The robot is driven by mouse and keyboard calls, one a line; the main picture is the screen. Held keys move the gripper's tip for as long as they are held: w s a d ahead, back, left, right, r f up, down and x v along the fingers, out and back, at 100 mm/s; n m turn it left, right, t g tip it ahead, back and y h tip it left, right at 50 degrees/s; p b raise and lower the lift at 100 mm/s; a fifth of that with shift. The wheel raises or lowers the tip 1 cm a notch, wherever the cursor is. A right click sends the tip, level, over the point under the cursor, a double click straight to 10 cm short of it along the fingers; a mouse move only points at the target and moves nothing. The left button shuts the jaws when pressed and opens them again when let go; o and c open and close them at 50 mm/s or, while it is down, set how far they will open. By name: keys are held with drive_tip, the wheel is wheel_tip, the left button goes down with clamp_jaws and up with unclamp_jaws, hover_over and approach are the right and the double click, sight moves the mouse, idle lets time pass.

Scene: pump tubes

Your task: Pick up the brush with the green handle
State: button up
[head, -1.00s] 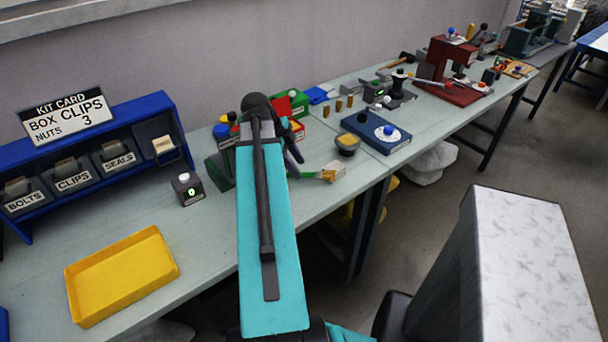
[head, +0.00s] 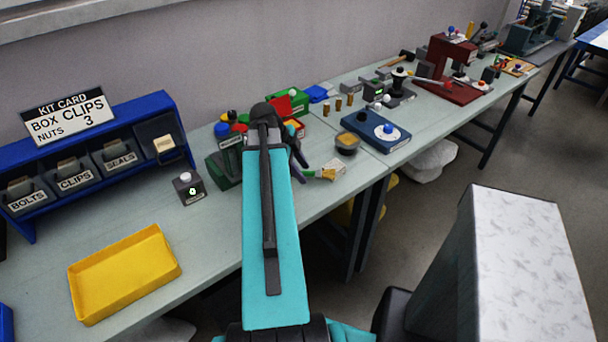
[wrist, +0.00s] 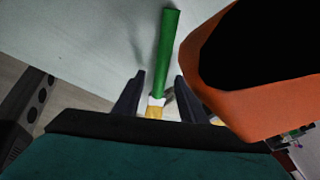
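In the wrist view the brush's green handle (wrist: 167,45) points up and away over the pale bench. Its white collar and yellow bristles (wrist: 154,111) lie lower, toward the base of my fingers. My gripper (wrist: 160,75) is open, one dark finger on each side of the brush's lower part. Contact with either finger cannot be told. In the head view small green and yellow parts (head: 328,174) show beside the dark end of my arm, probably the brush. My arm hides much around it.
A large orange thing (wrist: 223,103) with a dark inside is close on the right in the wrist view. A yellow tray (head: 125,275) lies at the left front.

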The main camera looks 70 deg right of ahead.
clamp_jaws()
drive_tip(key=shift+w+r+p, duration=0.1)
drive_tip(key=shift+r+p, duration=0.85)
drive_tip(key=shift+r, duration=0.85)
drive_tip(key=a, duration=0.1)
drive_tip(key=s+a, duration=0.1)
drive_tip(key=a, duration=0.1)
drive_tip(key=s+a, duration=0.1)
drive_tip(key=shift+s+a+r, duration=0.1)
drive_tip(key=shift+a+r, duration=0.05)
drive_tip(key=shift+a, duration=0.15)
drive_tip(key=shift+s+a+b, duration=0.15)
drive_tip(key=shift+a+b, duration=0.1)
drive_tip(key=shift+b, duration=0.1)
drive_tip(key=shift+s+d+b, duration=0.15)
drive_tip(key=shift+b, duration=0.3)
drive_tip(key=shift+f+b, duration=0.2)
drive_tip(key=shift+b, duration=0.45)
